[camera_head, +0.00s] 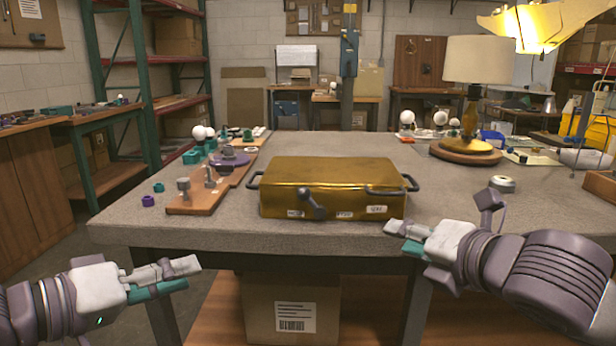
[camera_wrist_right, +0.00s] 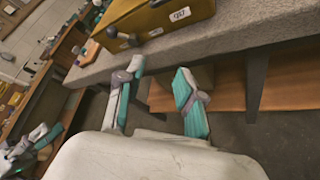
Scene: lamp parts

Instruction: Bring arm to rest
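My left gripper (camera_head: 192,273) is at the lower left in the head view, in front of the table and below its top. Its fingers are seen side-on with no object visible in them; how far apart they are is unclear. My right gripper (camera_head: 398,238) is at the table's front edge, just right of the gold case. In the right wrist view my right gripper (camera_wrist_right: 155,78) has its two fingers well apart with nothing between them. The gold case (camera_head: 330,178) with dark handles sits shut on the grey table (camera_head: 240,237), apart from both grippers.
A lamp (camera_head: 480,60) with a cream shade stands at the table's back right. A wooden board (camera_head: 190,207) with small parts lies at the left. A cardboard box (camera_head: 292,312) stands below the table. Floor shows left of the table.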

